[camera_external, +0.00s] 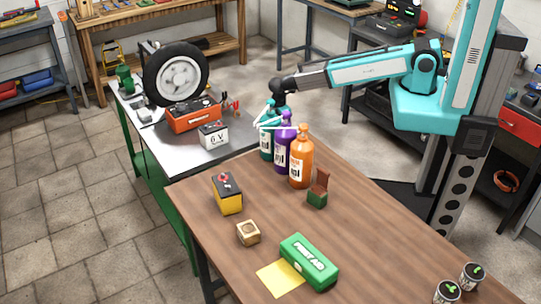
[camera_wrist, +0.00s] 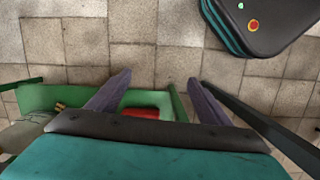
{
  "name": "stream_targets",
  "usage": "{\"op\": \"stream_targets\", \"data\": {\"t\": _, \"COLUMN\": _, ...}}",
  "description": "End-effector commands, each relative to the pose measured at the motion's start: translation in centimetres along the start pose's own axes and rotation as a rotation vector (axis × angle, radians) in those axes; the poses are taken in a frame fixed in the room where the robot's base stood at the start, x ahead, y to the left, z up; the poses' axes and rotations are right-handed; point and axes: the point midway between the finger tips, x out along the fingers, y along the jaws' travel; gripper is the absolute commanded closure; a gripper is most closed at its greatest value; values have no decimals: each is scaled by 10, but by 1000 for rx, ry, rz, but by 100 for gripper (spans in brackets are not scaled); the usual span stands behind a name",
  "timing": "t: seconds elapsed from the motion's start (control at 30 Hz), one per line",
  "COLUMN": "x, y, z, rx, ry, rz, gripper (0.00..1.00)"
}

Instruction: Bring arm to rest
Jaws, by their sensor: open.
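My arm reaches in from the right in the external view, its elbow bent near the column. A teal bottle (camera_external: 266,146), a purple bottle (camera_external: 283,160) and an orange bottle (camera_external: 300,165) stand upright in a row. The gripper partly covers the teal one; whether it touches is unclear.
The wooden table (camera_external: 400,215) holds a yellow-black battery (camera_external: 228,195), a wooden cube (camera_external: 248,233), a green first-aid box (camera_external: 309,262), a small green-brown item (camera_external: 317,190) and cans (camera_external: 472,277). The metal bench (camera_external: 180,152) carries a wheel (camera_external: 176,74) and a white battery (camera_external: 214,135).

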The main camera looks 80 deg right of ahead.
Motion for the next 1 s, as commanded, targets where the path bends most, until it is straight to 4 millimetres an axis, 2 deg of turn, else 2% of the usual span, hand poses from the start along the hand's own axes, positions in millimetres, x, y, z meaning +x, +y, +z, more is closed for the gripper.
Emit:
{"op": "stream_targets", "data": {"t": 0.03, "x": 9, "y": -17, "z": 9, "rx": 27, "ry": -11, "rz": -19, "gripper": 27}}
{"op": "stream_targets", "data": {"t": 0.3, "x": 55, "y": -91, "z": 44, "rx": 197, "ry": -64, "rz": -106, "gripper": 27}}
{"op": "stream_targets", "data": {"t": 0.5, "x": 81, "y": -145, "z": 76, "rx": 327, "ry": -117, "rz": -162, "gripper": 27}}
{"op": "stream_targets", "data": {"t": 0.8, "x": 108, "y": -223, "z": 129, "rx": 523, "ry": -216, "rz": -228, "gripper": 27}}
{"op": "stream_targets", "data": {"t": 1.0, "x": 117, "y": -258, "z": 156, "rx": 621, "ry": -268, "rz": -251, "gripper": 27}}
